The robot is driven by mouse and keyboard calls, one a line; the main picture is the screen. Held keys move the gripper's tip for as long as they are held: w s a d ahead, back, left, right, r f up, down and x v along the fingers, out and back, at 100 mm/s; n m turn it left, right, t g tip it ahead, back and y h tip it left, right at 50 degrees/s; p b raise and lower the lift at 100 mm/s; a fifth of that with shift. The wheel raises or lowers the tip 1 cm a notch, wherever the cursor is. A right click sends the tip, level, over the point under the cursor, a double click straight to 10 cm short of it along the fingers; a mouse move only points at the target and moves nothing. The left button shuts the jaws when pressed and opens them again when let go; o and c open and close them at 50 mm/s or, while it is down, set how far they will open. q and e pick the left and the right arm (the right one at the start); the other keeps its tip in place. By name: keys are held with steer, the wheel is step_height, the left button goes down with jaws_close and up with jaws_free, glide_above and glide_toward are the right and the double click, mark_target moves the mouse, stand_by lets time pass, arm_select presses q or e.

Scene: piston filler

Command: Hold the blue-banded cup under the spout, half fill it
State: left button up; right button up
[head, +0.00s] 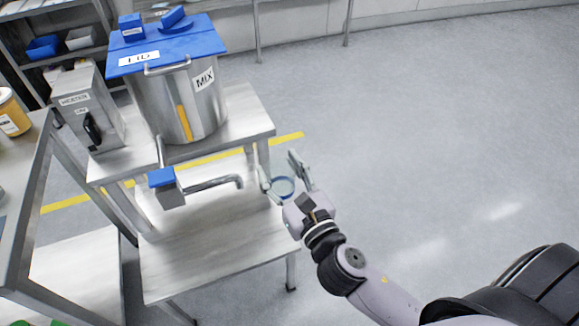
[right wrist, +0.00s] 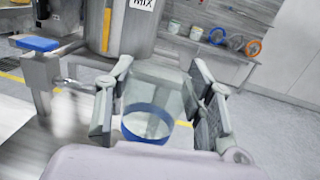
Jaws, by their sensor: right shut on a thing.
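The blue-banded cup (head: 283,187) is clear, with a blue band low on its side. My right gripper (head: 279,171) is shut around it, with a finger on either side. In the right wrist view the cup (right wrist: 151,105) stands between the fingers and looks empty, though its inside is hard to read. The spout (head: 215,184) is a bent metal pipe from a valve with a blue handle (head: 161,177), below the steel MIX tank (head: 188,100). The cup is to the right of the spout's end, apart from it. My left gripper is out of view.
The tank has a blue lid (head: 165,48) and stands on a steel table (head: 240,110) with a lower shelf (head: 215,245). A grey control box (head: 88,105) stands beside it. The floor (head: 430,130) to the right is clear.

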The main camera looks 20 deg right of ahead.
arm_select(q)
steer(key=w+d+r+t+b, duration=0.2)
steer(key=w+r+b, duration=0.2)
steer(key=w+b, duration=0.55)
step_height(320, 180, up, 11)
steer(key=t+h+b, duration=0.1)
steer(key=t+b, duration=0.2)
steer(key=b, duration=0.8)
arm_select(e)
steer(key=a+f+n+y, duration=0.1)
steer(key=a+f+y, duration=0.15)
steer(key=f, duration=0.95)
steer(key=a+f+n+y, duration=0.1)
steer(key=a+f, duration=0.3)
steer(key=f, duration=0.7)
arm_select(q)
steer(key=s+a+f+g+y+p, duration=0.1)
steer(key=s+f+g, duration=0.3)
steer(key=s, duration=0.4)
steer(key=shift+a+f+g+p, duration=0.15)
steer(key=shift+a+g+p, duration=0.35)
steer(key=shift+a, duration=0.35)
arm_select(e)
steer(key=w, duration=1.3)
steer(key=shift+w+a+r, duration=0.2)
steer(key=shift+a+r, duration=0.05)
steer(key=shift+r, duration=0.15)
